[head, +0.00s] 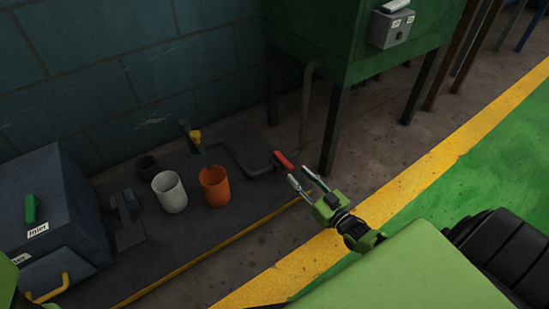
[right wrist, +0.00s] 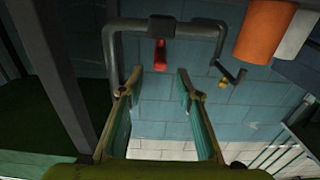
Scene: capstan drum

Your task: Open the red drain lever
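My right gripper (head: 299,174) is just to the lower right of the lever in the head view. In the right wrist view my right gripper (right wrist: 155,82) is open with nothing between its fingers, and the lever appears ahead of the gap, apart from both fingers. My left gripper is not in view.
An orange cup (head: 215,186) and a white cup (head: 170,192) stand on the dark platform (head: 190,235) left of the lever. A yellow-handled tap (head: 195,135) is behind them. The green cabinet (head: 345,45) and its legs stand close above and right of the pipe.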

